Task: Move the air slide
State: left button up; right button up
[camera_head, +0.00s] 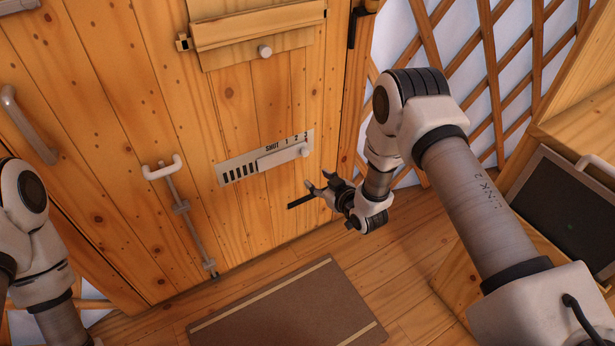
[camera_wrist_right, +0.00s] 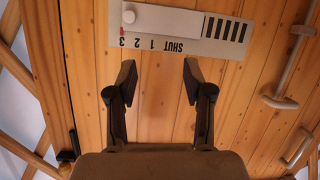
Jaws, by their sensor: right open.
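The air slide is a pale metal plate (camera_head: 230,164) on the wooden door, marked SHUT, 1, 2, 3. Its sliding strip (camera_head: 275,158) has a round knob (camera_head: 305,150) at the right end, by the 3. Several dark slots show uncovered at the left end. My right gripper (camera_head: 319,181) is open and empty, below and slightly right of the knob, apart from it. In the right wrist view the plate (camera_wrist_right: 207,47) appears upside down, with the knob (camera_wrist_right: 128,17) beyond the open fingers (camera_wrist_right: 159,80). My left arm shows at the left edge; its gripper is out of view.
A wooden bar (camera_head: 250,25) crosses the upper door. A vertical bolt (camera_head: 181,207) and a grey handle (camera_head: 28,125) are left of the slide. A brown mat (camera_head: 290,310) lies on the floor. A wooden cabinet (camera_head: 565,120) stands right, and lattice wall (camera_head: 480,60) is behind my right arm.

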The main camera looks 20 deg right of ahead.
aim_at(306, 154)
jog(key=w+d+f+t+b, duration=0.1)
jog(key=w+f+b, duration=0.1)
jog(key=w+b, duration=0.3)
jog(key=w+f+t+b, duration=0.1)
jog(key=w+f+b, duration=0.1)
jog(key=w+b, duration=0.3)
jog(key=w+d+f+n+t+b, duration=0.1)
jog(key=w+f+t+b, duration=0.1)
jog(key=w+b, duration=0.4)
jog(key=shift+w+d+f+b, duration=0.1)
jog(key=shift+d+f+b, duration=0.3)
jog(key=shift+f, duration=0.15)
jog(key=shift+w+a+r, duration=0.1)
jog(key=shift+w+r, duration=0.05)
jog(key=shift+w, duration=0.25)
pick_arm(q)
notch_tip(306, 154, down, 20)
jog(key=shift+f, duration=0.2)
pick_arm(e)
jog(key=shift+a, duration=0.1)
grip_shut()
